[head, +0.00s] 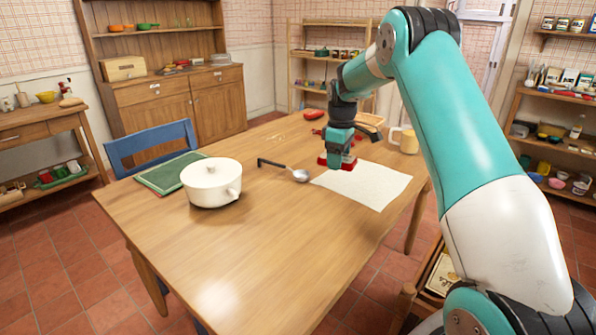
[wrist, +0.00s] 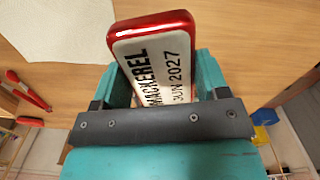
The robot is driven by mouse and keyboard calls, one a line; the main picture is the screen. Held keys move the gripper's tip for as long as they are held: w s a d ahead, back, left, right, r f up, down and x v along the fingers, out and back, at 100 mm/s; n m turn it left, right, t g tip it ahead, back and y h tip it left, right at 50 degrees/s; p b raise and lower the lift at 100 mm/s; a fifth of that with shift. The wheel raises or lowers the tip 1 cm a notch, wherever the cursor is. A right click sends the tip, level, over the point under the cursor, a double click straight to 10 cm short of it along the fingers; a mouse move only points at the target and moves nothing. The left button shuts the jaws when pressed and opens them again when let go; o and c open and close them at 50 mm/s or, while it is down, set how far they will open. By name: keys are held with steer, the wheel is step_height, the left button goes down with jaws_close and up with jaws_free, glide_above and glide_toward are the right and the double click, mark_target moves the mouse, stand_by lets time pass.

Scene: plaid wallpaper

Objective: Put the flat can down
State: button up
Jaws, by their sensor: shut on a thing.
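The flat can (wrist: 152,62) is red-rimmed with a pale label reading MACKEREL and JUN 2027. My gripper (head: 340,150) is shut on it, with a teal finger on each side in the wrist view (wrist: 165,85). In the head view the can (head: 336,163) shows as a small red shape under my gripper, by the far left part of a white sheet (head: 372,190) on the wooden table (head: 270,250). I cannot tell whether the can touches the table or sheet. Its lower end is hidden by my gripper in the wrist view.
A ladle (head: 299,175) lies left of the sheet. The near table is clear.

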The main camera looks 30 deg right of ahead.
step_height(320, 180, up, 4)
steer(key=f+n, duration=0.1)
steer(key=n, duration=0.1)
glide_above(348, 205)
step_height(348, 205, down, 19)
steer(key=shift+d+r, duration=0.1)
steer(key=shift+d, duration=0.05)
steer(key=shift+f+b, duration=0.3)
steer(key=shift+b, duration=0.05)
steer(key=o, duration=1)
